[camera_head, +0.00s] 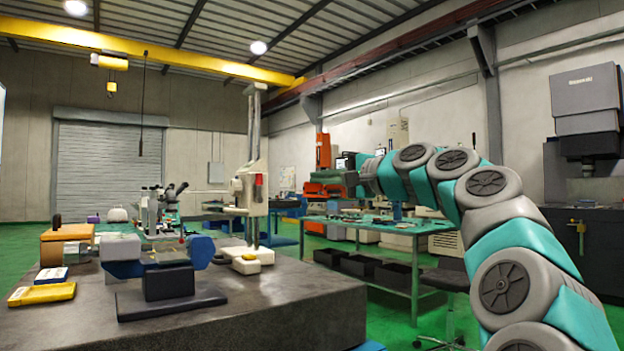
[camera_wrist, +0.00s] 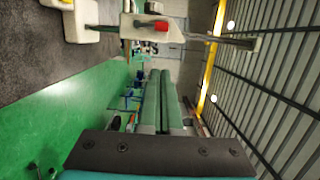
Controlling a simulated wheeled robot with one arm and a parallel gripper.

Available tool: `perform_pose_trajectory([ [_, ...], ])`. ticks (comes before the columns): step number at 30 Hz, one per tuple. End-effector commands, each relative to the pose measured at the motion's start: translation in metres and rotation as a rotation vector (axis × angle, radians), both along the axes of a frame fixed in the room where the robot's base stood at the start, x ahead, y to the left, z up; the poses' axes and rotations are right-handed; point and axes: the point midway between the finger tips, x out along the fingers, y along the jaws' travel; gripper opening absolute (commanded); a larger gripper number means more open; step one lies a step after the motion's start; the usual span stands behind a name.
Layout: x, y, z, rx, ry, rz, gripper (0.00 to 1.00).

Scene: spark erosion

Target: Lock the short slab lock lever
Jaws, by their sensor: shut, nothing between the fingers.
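I cannot make out a part that is surely the short slab lock lever. A dark granite slab (camera_head: 290,290) carries measuring gear on the left. A tall cream stand (camera_head: 246,190) with a red part (camera_head: 258,188) is at its back; it also lies sideways at the top of the wrist view, red part (camera_wrist: 161,26) included. My gripper (camera_head: 347,178) is right of the stand, in the air. In the wrist view its two green fingers (camera_wrist: 160,72) lie side by side, shut and empty, apart from the stand.
A dark stand with a blue cylinder (camera_head: 204,251), an orange block (camera_head: 67,243) with a black knob, a microscope-like device (camera_head: 153,212) and a yellow box (camera_head: 42,294) crowd the slab's left. A green bench (camera_head: 430,229) stands behind my arm. The slab's front right is clear.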

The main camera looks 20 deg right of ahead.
Motion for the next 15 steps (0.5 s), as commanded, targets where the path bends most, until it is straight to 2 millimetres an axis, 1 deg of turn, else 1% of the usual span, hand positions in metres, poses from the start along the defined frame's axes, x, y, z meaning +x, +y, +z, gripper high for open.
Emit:
perform_pose_trajectory([
  [6, 0.027, 0.015, -0.002, -0.002, 0.005, 0.001, 0.00],
  [15, 0.062, 0.034, -0.001, -0.001, 0.003, 0.000, 0.00],
])
